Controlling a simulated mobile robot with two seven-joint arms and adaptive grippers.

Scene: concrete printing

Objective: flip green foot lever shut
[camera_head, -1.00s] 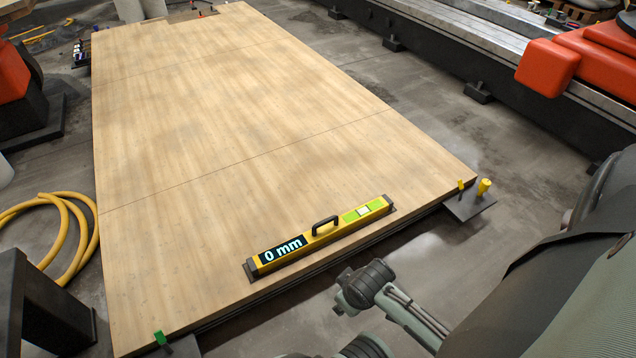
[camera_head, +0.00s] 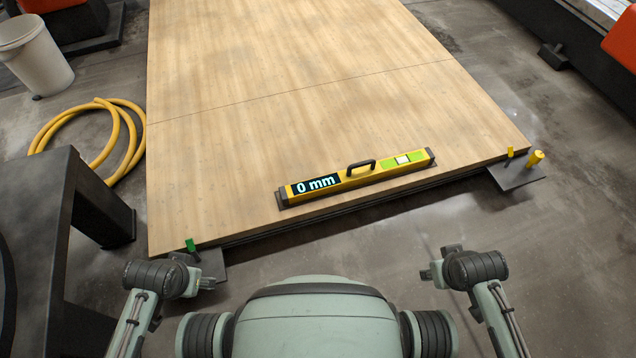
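The green foot lever (camera_head: 191,245) is a small green tab standing up at the near left corner of the wooden board (camera_head: 300,110). It sits by a dark foot plate (camera_head: 213,266) that is partly hidden by my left arm. My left gripper (camera_head: 207,284) is just on the near side of that plate, apart from the lever in the picture. My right gripper (camera_head: 427,274) hangs over the floor in front of the board, far from the lever. Both grippers are small and dark here, and I cannot tell whether their fingers are open.
A yellow level (camera_head: 350,180) reading 0 mm lies along the board's front edge. A yellow lever (camera_head: 510,152) and yellow knob (camera_head: 536,157) stand at the right corner. A dark stand (camera_head: 65,200), yellow hose (camera_head: 130,150) and white bucket (camera_head: 35,60) are at left.

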